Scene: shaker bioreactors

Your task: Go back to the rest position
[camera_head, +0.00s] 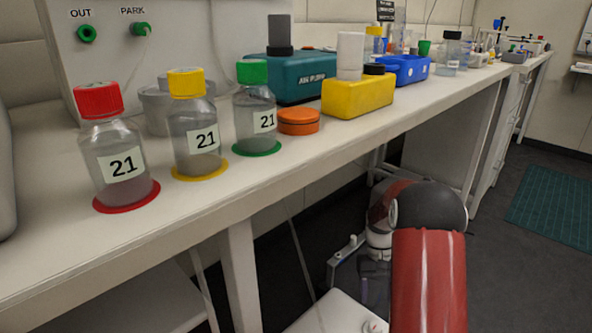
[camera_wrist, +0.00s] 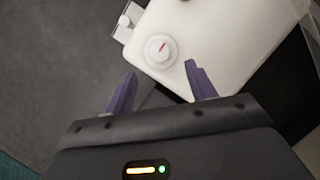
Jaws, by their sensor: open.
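My gripper (camera_wrist: 158,85) is open in the wrist view, with its two purple fingers apart and nothing between them. It points down at a white surface of my own base with a round knob. In the head view my red arm link is at the lower right, and the arm hangs low in front of the bench (camera_head: 260,190). The gripper is mostly hidden or hard to make out there. It is clear of the bench top and of the bottles.
Bottles labelled 21 with red (camera_head: 122,165), yellow (camera_head: 200,140) and green (camera_head: 255,115) caps stand on matching discs. An orange disc (camera_head: 298,121), yellow block (camera_head: 357,97), teal block (camera_head: 300,78) and blue rack (camera_head: 403,70) stand farther along. A green mat (camera_head: 550,200) lies on the floor at right.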

